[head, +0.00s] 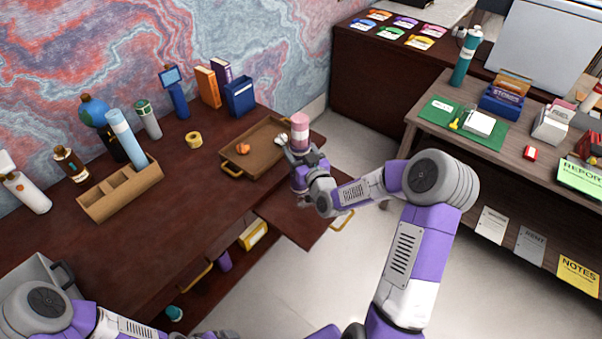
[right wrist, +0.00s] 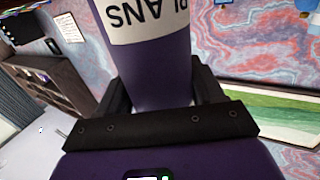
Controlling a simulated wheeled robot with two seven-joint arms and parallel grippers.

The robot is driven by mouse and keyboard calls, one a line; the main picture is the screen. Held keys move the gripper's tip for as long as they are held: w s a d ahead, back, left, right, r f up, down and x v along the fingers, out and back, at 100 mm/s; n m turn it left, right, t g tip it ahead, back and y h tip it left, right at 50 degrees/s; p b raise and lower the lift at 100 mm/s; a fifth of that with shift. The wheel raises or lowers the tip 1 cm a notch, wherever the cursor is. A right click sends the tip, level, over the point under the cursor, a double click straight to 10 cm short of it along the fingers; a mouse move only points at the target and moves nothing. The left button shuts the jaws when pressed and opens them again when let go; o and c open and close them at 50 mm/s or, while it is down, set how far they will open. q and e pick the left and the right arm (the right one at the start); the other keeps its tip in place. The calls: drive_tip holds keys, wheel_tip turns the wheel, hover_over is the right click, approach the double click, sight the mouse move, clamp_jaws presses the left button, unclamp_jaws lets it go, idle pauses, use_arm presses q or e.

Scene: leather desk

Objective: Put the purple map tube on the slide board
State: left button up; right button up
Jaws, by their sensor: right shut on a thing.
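The purple map tube (right wrist: 160,75) has a white label reading PLANS, which shows upside down in the right wrist view. My right gripper (right wrist: 155,98) is shut around it, with a dark finger on either side. In the head view my right gripper (head: 303,165) is near the right end of the desk, over or beside the slide board (head: 302,228), a dark wooden leaf reaching out from the desk front.
A brown tray (head: 237,160) with small items lies close by. Open drawers are below the front edge.

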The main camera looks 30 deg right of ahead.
drive_tip(key=shift+f+b, duration=0.45)
drive_tip(key=shift+f, duration=2.15)
drive_tip(key=shift+f, duration=0.2)
drive_tip(key=o, duration=1.3)
drive_tip(key=shift+o, duration=0.2)
drive_tip(key=s+a, duration=0.1)
drive_tip(key=s, duration=1.1)
drive_tip(key=shift+r, duration=0.15)
